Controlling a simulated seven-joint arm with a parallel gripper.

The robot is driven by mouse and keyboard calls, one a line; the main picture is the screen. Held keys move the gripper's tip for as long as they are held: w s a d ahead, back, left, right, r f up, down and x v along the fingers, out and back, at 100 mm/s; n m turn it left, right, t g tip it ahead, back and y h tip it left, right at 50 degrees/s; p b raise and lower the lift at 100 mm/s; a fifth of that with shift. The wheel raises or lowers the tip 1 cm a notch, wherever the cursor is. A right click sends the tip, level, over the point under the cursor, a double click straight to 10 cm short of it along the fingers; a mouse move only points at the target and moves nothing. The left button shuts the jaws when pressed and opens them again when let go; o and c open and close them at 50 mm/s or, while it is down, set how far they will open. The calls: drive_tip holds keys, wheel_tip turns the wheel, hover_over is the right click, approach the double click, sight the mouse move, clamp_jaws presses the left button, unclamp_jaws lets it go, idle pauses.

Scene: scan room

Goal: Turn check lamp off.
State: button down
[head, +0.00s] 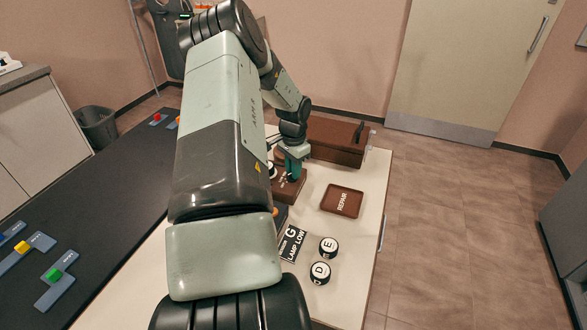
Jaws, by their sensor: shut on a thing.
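My gripper (293,167) is down at a small brown unit (287,190) on the pale table, with its teal fingers shut on a small part at the top of this unit. The fingers hide most of that part, so its shape and setting cannot be told. The brown unit may be the check lamp; no lit lamp can be made out on it. My arm covers the left side of the unit and much of the table.
Right of the unit lies a brown REPAIR tray (342,201); behind stands a brown box (337,141). A dark surface (110,215) with coloured-button pieces extends left.

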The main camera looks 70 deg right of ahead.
idle(0.3)
drive_tip(key=c, duration=1.1)
unclamp_jaws()
drive_tip(key=shift+r, duration=0.1)
wheel_tip(320, 180, up, 11)
drive_tip(key=shift+f, duration=0.15)
